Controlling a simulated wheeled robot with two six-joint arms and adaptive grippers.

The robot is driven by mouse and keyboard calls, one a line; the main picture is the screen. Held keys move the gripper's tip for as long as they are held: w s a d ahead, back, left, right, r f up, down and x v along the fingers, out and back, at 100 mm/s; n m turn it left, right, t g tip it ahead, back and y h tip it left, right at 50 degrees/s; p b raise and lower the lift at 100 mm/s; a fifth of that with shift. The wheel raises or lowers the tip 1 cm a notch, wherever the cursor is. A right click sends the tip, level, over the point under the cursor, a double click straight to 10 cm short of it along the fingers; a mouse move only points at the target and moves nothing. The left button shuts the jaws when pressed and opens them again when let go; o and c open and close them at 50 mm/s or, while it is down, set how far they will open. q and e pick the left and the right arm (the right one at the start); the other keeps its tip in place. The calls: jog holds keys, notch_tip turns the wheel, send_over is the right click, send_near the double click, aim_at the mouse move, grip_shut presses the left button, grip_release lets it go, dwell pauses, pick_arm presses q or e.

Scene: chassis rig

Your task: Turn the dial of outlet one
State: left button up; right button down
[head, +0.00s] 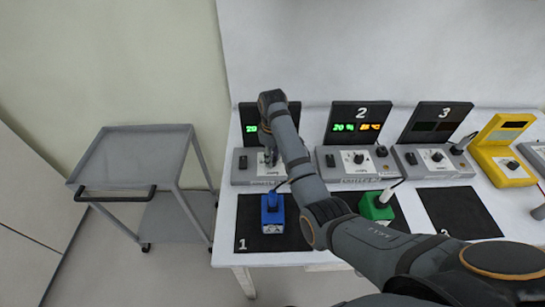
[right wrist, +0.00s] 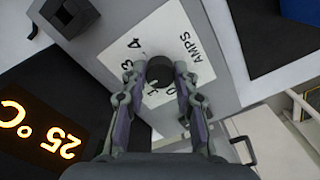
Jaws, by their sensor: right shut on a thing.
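Outlet one (head: 243,178) is the leftmost grey unit on the table, with a dark display behind it that my right arm partly covers. Its dial (right wrist: 160,71) is a round black knob on a white plate (right wrist: 185,30) marked AMPS with numbers. My right gripper (head: 270,157) reaches down over the outlet. In the right wrist view my right gripper (right wrist: 160,80) has one finger on each side of the dial, shut on it. The dial's pointer cannot be made out. My left gripper is not in view.
Outlet two (head: 330,178) and outlet three (head: 410,172) stand to the right, with a yellow unit (head: 492,165) beyond. A blue device (head: 271,216) is on mat 1 (head: 250,238); a green one (head: 376,208) is on the mat beside it. A grey cart (head: 135,155) stands left.

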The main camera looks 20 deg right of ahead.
jog(key=shift+r+m+p, duration=0.25)
jog(key=shift+m+p, duration=0.15)
jog(key=shift+p, duration=0.45)
jog(key=m+p, duration=0.3)
jog(key=p, duration=0.2)
jog(key=shift+m, duration=0.3)
jog(key=shift+m+p, duration=0.85)
jog(key=shift+m, duration=0.15)
jog(key=shift+f+m+p, duration=0.2)
jog(key=shift+m+p, duration=0.35)
jog(key=shift+m, duration=0.15)
jog(key=c, duration=1)
grip_release()
notch_tip(320, 180, up, 12)
jog(key=shift+f, duration=0.1)
